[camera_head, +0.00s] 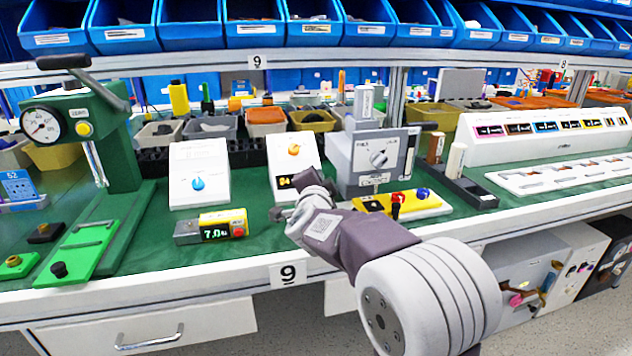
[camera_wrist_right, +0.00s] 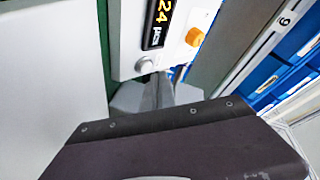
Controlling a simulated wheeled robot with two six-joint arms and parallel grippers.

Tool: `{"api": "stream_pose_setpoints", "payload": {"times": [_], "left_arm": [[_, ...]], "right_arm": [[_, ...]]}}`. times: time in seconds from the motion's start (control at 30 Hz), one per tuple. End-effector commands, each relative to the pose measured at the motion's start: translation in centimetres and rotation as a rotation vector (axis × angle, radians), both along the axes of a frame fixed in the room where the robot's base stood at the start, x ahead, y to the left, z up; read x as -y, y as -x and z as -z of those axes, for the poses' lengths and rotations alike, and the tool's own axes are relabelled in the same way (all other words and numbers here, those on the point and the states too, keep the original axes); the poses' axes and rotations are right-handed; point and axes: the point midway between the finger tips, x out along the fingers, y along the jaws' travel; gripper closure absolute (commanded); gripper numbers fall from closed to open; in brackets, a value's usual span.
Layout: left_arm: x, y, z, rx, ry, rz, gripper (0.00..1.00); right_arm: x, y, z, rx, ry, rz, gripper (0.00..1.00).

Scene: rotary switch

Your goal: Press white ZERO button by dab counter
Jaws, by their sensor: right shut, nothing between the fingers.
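The dab counter is a white sloped box (camera_head: 294,160) with an orange knob and a small dark display, near the middle of the bench in the head view. In the right wrist view the counter (camera_wrist_right: 184,53) fills the upper middle. Its round white button (camera_wrist_right: 145,64) sits beside the end of the display (camera_wrist_right: 158,22), with the orange knob further right. My right gripper (camera_head: 308,186) is shut and empty at the counter's lower front. In the wrist view its fingertips (camera_wrist_right: 158,84) are close to the button; contact cannot be told. My left gripper is not in view.
A grey box with a dial (camera_head: 372,150) stands close right of the counter. A white box with a blue knob (camera_head: 199,175) is to the left. Blue bins (camera_head: 258,25) line the shelf above.

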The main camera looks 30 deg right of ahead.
Motion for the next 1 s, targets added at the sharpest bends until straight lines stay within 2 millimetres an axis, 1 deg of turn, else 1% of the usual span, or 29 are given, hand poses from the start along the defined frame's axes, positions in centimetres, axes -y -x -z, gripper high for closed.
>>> {"api": "stream_pose_setpoints", "payload": {"times": [0.4,0.67,1.0], "left_arm": [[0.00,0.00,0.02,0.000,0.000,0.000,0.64],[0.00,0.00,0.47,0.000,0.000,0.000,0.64],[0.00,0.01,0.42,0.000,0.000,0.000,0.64]], "right_arm": [[0.00,-0.02,0.03,0.000,0.000,0.000,1.00],[0.12,-0.50,0.71,0.000,0.000,0.000,1.00],[0.13,-0.55,0.67,0.000,0.000,0.000,1.00]]}}
